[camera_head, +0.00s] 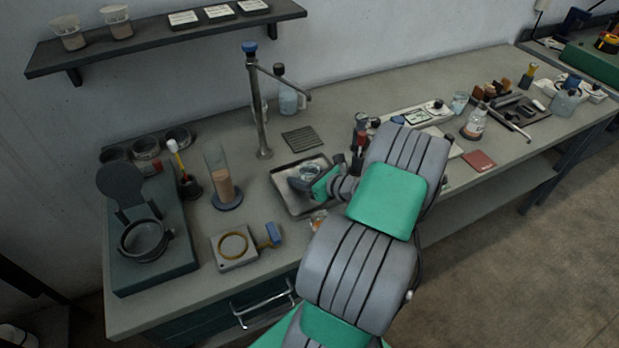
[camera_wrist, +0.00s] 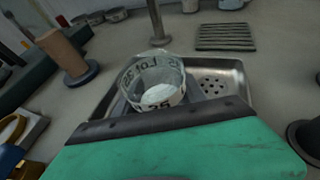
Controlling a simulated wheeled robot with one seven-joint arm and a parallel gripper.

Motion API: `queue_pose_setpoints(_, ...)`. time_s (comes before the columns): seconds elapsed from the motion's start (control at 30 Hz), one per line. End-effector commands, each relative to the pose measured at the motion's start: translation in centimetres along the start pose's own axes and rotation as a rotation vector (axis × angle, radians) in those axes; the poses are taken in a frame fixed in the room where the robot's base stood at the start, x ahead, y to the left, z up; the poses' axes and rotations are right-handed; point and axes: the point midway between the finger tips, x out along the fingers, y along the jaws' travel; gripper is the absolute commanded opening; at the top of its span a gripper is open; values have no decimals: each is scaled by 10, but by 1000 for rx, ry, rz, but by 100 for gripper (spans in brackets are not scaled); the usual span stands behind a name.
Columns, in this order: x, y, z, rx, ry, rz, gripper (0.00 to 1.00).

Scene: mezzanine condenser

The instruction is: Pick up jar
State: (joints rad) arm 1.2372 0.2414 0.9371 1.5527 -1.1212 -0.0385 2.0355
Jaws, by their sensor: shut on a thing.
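The jar (camera_wrist: 152,84) is a clear, round glass vessel with dark printed markings and something pale inside. In the wrist view it stands upright just beyond the dark front edge of my gripper (camera_wrist: 165,112). In the head view the jar (camera_head: 311,171) shows small at my gripper (camera_head: 312,185), over the metal tray. My gripper is shut on the jar. The fingers are mostly hidden behind its green body. I cannot tell whether the jar touches the tray (camera_wrist: 240,92), which has drain holes on its right side.
A metal post with a tap (camera_head: 261,110) stands behind the tray, beside a slotted dark mat (camera_head: 303,138). A tall cylinder on a round base (camera_head: 222,180) stands to the left. A small plate with a brass ring (camera_head: 236,262) lies near the front edge. Bottles crowd the right.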

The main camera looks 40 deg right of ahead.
Motion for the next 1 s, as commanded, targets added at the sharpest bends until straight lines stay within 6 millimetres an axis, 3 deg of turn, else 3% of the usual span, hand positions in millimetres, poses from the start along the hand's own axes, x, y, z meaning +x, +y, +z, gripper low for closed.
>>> queue_pose_setpoints(0.47, 0, 0, 0, -1, 0, 0, 0)
queue_pose_setpoints(0.77, -1, 0, 3, -1, -1, 0, 0)
queue_pose_setpoints(1.0, -7, -1, 18, -4, -1, 0, 0)
